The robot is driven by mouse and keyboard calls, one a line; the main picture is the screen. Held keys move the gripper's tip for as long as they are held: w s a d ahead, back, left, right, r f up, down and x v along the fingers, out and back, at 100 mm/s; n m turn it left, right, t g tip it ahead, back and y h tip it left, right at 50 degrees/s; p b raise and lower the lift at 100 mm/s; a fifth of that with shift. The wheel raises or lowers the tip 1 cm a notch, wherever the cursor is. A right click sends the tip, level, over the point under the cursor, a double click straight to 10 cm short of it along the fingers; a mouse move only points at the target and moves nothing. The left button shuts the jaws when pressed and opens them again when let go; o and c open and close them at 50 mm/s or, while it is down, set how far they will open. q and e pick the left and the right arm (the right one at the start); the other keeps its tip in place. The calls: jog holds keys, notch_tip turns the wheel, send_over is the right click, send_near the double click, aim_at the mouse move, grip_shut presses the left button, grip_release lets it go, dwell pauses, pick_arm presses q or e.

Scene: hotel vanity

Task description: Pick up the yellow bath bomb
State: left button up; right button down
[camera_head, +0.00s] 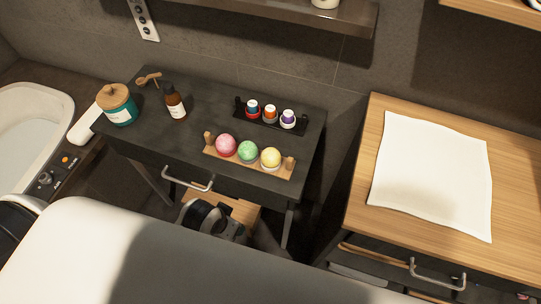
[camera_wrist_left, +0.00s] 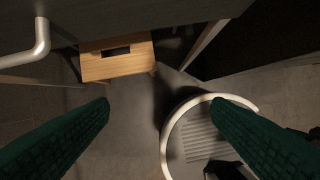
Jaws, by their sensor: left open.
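The yellow bath bomb (camera_head: 270,157) sits at the right end of a small wooden holder (camera_head: 248,166) on the dark vanity top, beside the green bath bomb (camera_head: 248,151) and the pink bath bomb (camera_head: 226,145). My left gripper (camera_wrist_left: 160,104) shows in the left wrist view as two dark green fingers spread wide apart with nothing between them. It points down at the floor, below the vanity top and away from the bath bombs. The wrist view shows no bath bomb. My right gripper is in neither view.
A black rack with several small bottles (camera_head: 270,112) stands behind the holder. A brown bottle (camera_head: 174,103) and teal jar (camera_head: 118,104) stand left. A drawer handle (camera_head: 188,183) juts out front, above a wooden stool (camera_wrist_left: 117,62). A white towel (camera_head: 432,175) lies on the right counter.

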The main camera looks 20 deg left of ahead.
pick_arm(q)
jog(key=w+d+r+m+h, duration=0.1)
jog(key=w+d+r+m, duration=0.15)
jog(key=r, duration=0.75)
jog(key=w+d+r+m+h, duration=0.3)
jog(key=w+d+r+m, duration=0.45)
jog(key=d+m, duration=0.4)
jog(key=w+a+r+m+g+y, duration=0.35)
jog(key=w+a+r+m, duration=0.3)
jog(key=m, duration=0.35)
jog(key=shift+t+y, duration=0.25)
jog(key=shift+y, duration=0.2)
jog(key=shift+w+a+f, duration=0.15)
jog(key=shift+w+f, duration=0.1)
jog(key=shift+f, duration=1.85)
jog(key=shift+w+a+f, duration=0.15)
jog(key=shift+w+f, duration=0.15)
jog(key=shift+f, duration=1.8)
jog(key=shift+w+a+f, duration=0.15)
jog(key=shift+w+f, duration=0.1)
jog(key=shift+f, duration=1.85)
jog(key=c, duration=1.1)
jog(key=shift+r, duration=0.1)
